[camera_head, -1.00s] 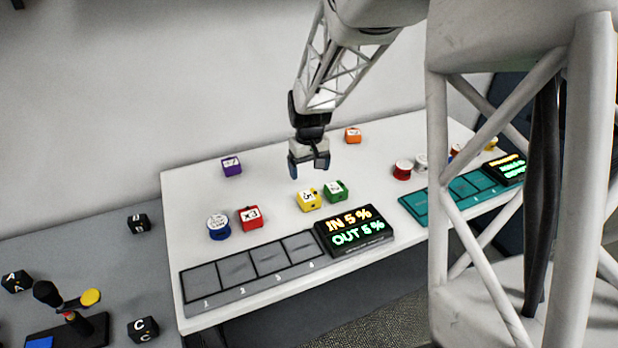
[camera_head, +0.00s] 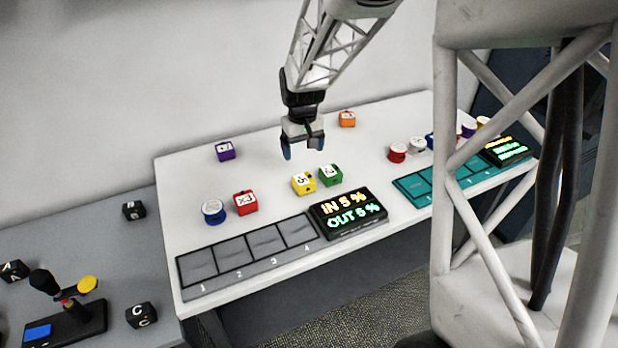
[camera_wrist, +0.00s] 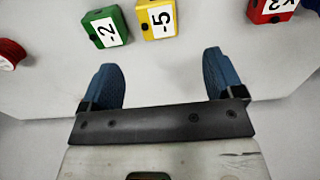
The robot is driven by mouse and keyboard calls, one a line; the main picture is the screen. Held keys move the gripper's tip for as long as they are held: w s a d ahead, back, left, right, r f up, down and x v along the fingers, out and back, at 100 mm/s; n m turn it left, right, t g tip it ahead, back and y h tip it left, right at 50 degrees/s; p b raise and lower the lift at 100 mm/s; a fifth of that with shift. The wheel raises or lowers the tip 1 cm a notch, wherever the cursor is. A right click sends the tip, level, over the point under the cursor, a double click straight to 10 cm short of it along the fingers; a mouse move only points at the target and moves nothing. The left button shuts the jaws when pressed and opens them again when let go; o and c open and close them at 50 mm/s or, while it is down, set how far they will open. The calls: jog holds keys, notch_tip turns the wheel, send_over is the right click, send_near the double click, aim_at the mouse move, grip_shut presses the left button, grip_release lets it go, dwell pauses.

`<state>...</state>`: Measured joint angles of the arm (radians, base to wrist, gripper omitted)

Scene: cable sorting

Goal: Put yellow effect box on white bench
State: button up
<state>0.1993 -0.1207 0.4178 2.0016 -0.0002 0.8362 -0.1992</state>
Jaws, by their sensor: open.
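The yellow effect box (camera_head: 303,183) stands on the white bench (camera_head: 195,170), just left of the green box and behind the dark display. It also shows in the wrist view (camera_wrist: 156,20) near the top, with a "-5" label. My gripper (camera_head: 304,150) is open and empty above the bench, behind the yellow box in the head view. In the wrist view its two blue fingers (camera_wrist: 163,80) are spread apart, with the yellow box beyond the fingertips and between their lines. The box is not touched by the fingers.
A green box (camera_head: 330,175) sits close beside the yellow one. A grey slot tray (camera_head: 240,281) and display (camera_head: 347,213) line the front edge.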

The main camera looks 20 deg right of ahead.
jog(key=s+a+r+t, duration=0.1)
jog(key=s+a+r, duration=0.3)
jog(key=s, duration=0.6)
jog(key=s+a+r, duration=0.3)
jog(key=s+r, duration=0.1)
jog(key=s, duration=0.6)
jog(key=s+a+r+t, duration=0.1)
jog(key=s+a+r, duration=0.3)
jog(key=s, duration=0.5)
jog(key=shift+s+a+r+t, duration=0.3)
jog(key=shift+s+r, duration=0.05)
jog(key=shift+s, duration=0.05)
